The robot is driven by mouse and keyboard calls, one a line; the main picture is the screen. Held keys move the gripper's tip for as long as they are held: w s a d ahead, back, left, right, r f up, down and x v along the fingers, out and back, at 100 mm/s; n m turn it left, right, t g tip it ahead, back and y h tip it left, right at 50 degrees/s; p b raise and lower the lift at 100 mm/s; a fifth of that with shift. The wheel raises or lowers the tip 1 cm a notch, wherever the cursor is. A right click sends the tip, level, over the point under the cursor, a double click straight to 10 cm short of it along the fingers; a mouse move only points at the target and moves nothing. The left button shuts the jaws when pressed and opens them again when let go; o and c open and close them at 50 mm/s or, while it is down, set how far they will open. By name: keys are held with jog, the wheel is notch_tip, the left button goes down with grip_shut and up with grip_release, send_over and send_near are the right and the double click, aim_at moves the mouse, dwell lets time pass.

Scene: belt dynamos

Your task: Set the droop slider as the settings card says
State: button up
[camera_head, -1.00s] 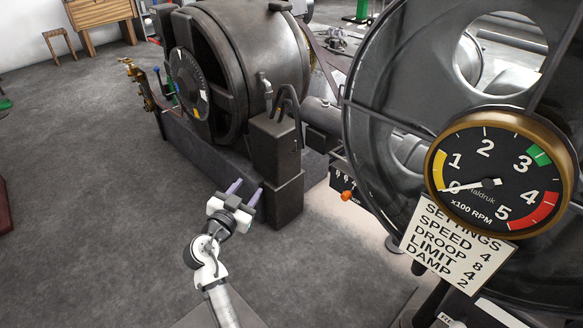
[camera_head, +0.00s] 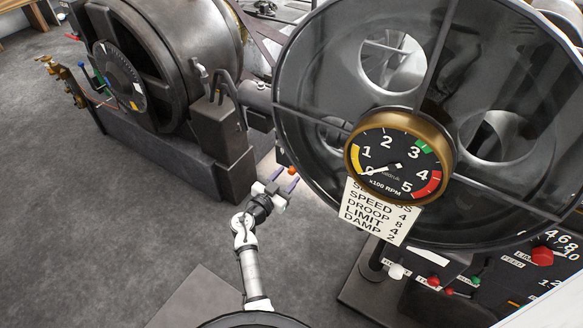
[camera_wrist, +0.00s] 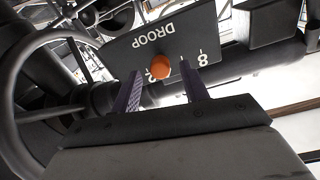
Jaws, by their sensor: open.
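The settings card (camera_head: 375,212) hangs below the dial in the head view and reads SPEED 4, DROOP 8, LIMIT 4, DAMP 2. The droop slider's orange knob (camera_wrist: 160,67) sits on a dark plate marked DROOP (camera_wrist: 190,32), seen upside down in the wrist view. The knob partly covers a figure that looks like 2; an 8 shows to its right. My gripper (camera_head: 284,179) is open, its purple fingers on either side of the knob in the wrist view. The knob also shows by the fingertips in the head view (camera_head: 292,170). I cannot tell whether a finger touches it.
A brass-rimmed RPM gauge (camera_head: 399,167) points near 0, in front of a large dark wheel (camera_head: 300,62). A black machine drum (camera_head: 185,50) stands at left. A control panel with a red knob (camera_head: 542,256) is at lower right. Grey floor is clear at left.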

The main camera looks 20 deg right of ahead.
aim_at(290, 173)
jog(key=shift+p+x, duration=0.3)
jog(key=shift+x, duration=1.4)
grip_shut()
